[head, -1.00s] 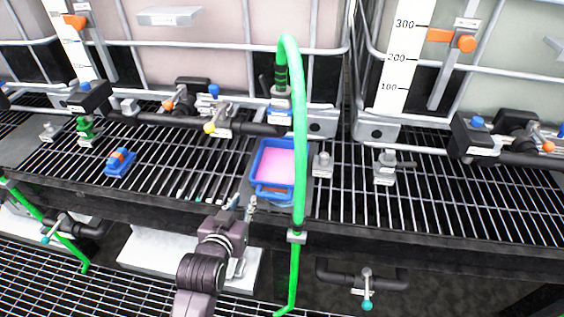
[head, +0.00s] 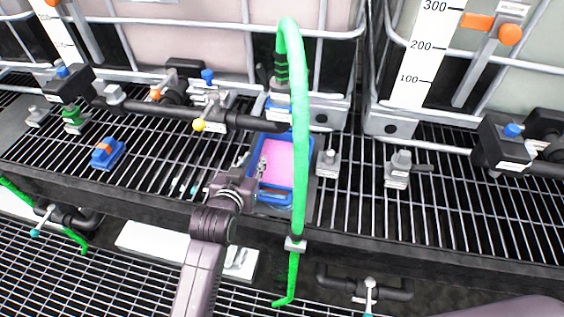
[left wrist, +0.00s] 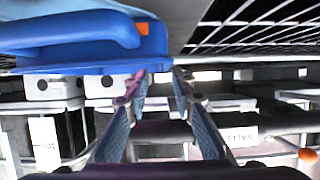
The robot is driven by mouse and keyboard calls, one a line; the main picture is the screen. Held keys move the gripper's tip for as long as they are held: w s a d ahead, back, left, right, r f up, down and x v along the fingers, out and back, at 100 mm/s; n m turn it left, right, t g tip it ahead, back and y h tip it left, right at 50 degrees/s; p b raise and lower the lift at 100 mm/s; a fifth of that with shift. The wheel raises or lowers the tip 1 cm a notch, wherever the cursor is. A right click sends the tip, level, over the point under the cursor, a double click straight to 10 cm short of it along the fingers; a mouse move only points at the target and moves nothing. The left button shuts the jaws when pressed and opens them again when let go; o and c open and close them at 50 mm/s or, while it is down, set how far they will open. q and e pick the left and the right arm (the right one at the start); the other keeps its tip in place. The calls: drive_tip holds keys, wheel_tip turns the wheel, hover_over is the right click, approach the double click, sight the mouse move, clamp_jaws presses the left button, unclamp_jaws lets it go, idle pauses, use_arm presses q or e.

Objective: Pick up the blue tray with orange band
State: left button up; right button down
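The blue tray (head: 284,198) sits on the dark grating behind the green hose, with pink contents inside. In the left wrist view, the tray's blue side (left wrist: 70,38) fills the upper left, with a small orange patch at its right end. My left gripper (head: 258,168) is at the tray's left side in the head view, partly over its rim. In the left wrist view, its two fingers (left wrist: 160,78) are apart, with the tray's edge close to the tips. I cannot tell whether they touch it. My right gripper is not in view.
The green hose (head: 299,130) arches over the tray's right side. A black pipe with valves (head: 160,115) runs behind. A small blue and orange piece (head: 107,153) lies left on the grating. Metal fittings (head: 328,163) stand to the right.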

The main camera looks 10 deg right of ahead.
sight(256, 154)
use_arm(q)
drive_tip(key=shift+a+x, duration=0.2)
drive_tip(key=shift+x, duration=1.2)
drive_tip(key=shift+a+x, duration=0.15)
drive_tip(key=shift+x, duration=1.3)
drive_tip(key=shift+f, duration=0.2)
drive_tip(key=shift+c, duration=0.6)
clamp_jaws()
